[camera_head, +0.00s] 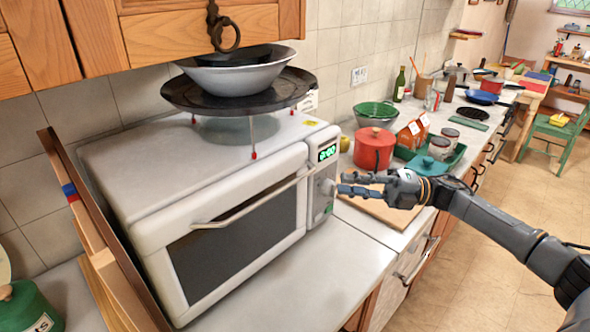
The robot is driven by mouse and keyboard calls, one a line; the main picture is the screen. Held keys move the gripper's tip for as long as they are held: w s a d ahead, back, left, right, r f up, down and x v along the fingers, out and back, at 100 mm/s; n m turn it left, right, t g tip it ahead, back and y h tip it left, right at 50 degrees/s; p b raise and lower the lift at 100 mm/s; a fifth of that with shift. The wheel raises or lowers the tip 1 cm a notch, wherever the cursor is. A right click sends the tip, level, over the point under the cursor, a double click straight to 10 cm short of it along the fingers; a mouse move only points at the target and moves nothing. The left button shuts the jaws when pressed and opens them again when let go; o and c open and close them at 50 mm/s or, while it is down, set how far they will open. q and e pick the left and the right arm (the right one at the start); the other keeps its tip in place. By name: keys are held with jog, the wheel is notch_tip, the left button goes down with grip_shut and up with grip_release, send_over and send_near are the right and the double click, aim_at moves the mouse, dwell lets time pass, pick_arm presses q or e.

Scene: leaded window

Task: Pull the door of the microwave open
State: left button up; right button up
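The white microwave (150,170) stands on the counter at the left. Its door (236,239) has a dark window and appears shut. A long bar handle (250,206) runs along the upper part of the door. A control panel (324,180) with a green display is to the right of the door. My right gripper (341,183) comes in from the right, with its fingers apart and nothing seen between them. Its fingertips are just right of the control panel in the picture, apart from the handle. Whether they touch the panel is unclear. My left gripper is out of view.
A dark tray (180,95) with a grey bowl (236,76) sits on top of the microwave. Wooden boards (100,240) lean at its left side. A red pot (374,150) and canisters stand behind my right gripper. The counter before the door (315,280) is clear.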

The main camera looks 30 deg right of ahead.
aim_at(299, 177)
jog(key=p+x, duration=0.4)
jog(key=x, duration=0.6)
jog(key=shift+w+r, duration=0.1)
jog(key=shift+w, duration=0.15)
jog(key=shift+w+a, duration=0.15)
jog(key=shift+a, duration=0.1)
jog(key=shift+w+a, duration=0.1)
jog(key=shift+a, duration=0.15)
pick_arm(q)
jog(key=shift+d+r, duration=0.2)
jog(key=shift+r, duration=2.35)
pick_arm(e)
grip_shut()
